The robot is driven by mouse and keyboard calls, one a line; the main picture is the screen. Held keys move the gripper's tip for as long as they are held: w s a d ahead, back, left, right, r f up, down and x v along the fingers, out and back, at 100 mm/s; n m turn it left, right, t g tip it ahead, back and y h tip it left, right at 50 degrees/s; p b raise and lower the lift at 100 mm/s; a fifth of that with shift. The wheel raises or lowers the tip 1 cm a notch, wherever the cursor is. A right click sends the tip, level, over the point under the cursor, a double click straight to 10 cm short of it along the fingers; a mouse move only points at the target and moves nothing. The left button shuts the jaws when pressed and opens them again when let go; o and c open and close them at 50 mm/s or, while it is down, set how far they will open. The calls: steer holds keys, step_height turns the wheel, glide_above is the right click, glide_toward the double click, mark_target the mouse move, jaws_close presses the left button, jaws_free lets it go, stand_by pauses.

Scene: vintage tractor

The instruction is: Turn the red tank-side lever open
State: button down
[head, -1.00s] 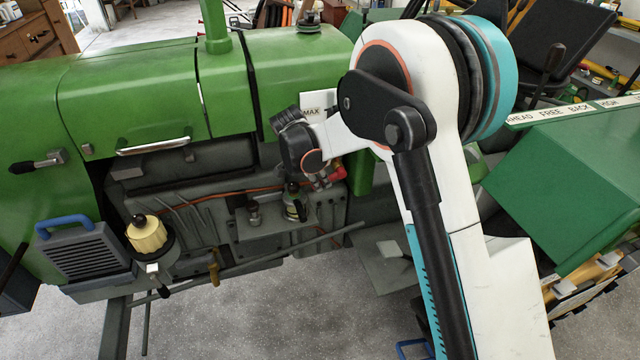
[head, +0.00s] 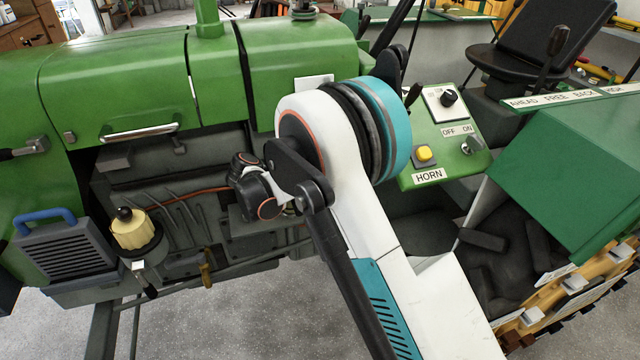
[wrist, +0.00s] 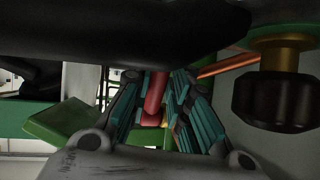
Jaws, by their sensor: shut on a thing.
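The red lever (wrist: 155,95) shows in the wrist view as a red bar between the two teal-padded fingers of my gripper (wrist: 160,112). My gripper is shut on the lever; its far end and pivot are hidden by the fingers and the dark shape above. In the head view my arm stands in front of the tractor's side, and I cannot make out the lever or the fingertips there. My dark wrist (head: 255,185) is close to the engine side, below the green hood (head: 300,55).
A dark knob on a brass fitting (wrist: 275,95) is close on the right in the wrist view. In the head view, a horn panel (head: 428,176) and green fender (head: 575,160) stand right of my arm. A yellow cap (head: 133,230) and a blue-handled box (head: 65,250) are at left.

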stand_by(0.5)
steer(key=c, duration=1.5)
jaws_free()
steer(key=v, duration=1.2)
steer(key=shift+a+f, duration=0.1)
steer(key=shift+f, duration=0.1)
